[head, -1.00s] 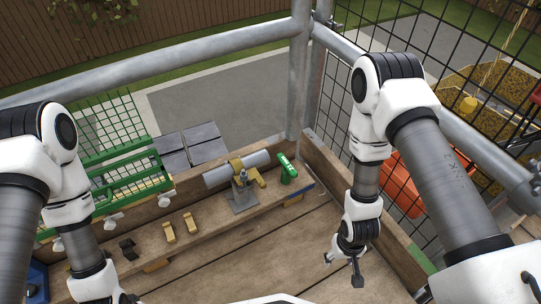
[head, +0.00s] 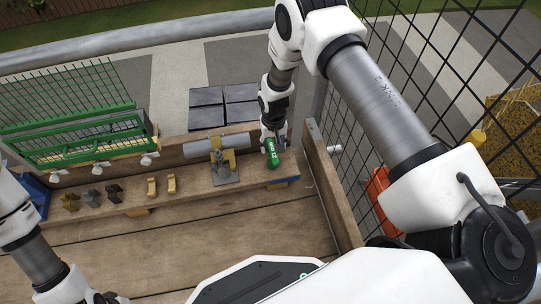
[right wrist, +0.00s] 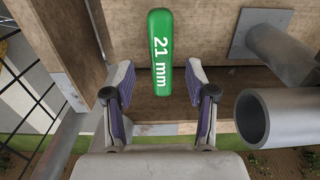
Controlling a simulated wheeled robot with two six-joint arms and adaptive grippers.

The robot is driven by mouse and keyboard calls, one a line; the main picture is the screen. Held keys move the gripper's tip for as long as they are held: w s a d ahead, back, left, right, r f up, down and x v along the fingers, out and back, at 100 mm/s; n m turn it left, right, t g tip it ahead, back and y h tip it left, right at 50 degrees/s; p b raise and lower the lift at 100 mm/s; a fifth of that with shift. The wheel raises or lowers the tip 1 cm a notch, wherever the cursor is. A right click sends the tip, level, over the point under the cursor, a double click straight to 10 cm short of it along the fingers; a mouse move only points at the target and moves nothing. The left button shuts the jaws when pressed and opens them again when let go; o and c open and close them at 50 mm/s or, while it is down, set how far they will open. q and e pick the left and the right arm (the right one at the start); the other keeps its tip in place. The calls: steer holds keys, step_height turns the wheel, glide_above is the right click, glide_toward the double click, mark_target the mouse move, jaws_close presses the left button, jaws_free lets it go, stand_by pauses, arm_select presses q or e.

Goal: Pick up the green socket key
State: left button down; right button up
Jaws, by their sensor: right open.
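The green socket key (head: 271,152) stands at the right end of the wooden ledge, its green handle up. In the right wrist view its handle (right wrist: 160,50) reads "21 mm". My right gripper (head: 275,136) is open at the key, coming from above and behind it. In the right wrist view my right gripper's fingertips (right wrist: 158,76) lie either side of the handle's lower end in the picture, with a gap on both sides. The key's shaft is hidden. My left gripper (head: 107,298) is barely in view at the bottom left edge; its fingers cannot be made out.
A metal bracket with a grey tube (head: 217,147) stands left of the key; the tube's open end (right wrist: 253,118) is close right of the gripper in the wrist view. Yellow clips (head: 162,185) and dark pieces lie along the ledge. A wooden board (head: 330,180) and wire mesh close the right side.

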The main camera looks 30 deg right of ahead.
mark_target(273, 150)
step_height(273, 150, down, 5)
steer(key=b, duration=0.2)
steer(key=shift+w+r+b, duration=0.1)
steer(key=shift+r+b, duration=0.05)
steer(key=shift+b, duration=0.25)
steer(key=shift+r, duration=0.2)
jaws_close()
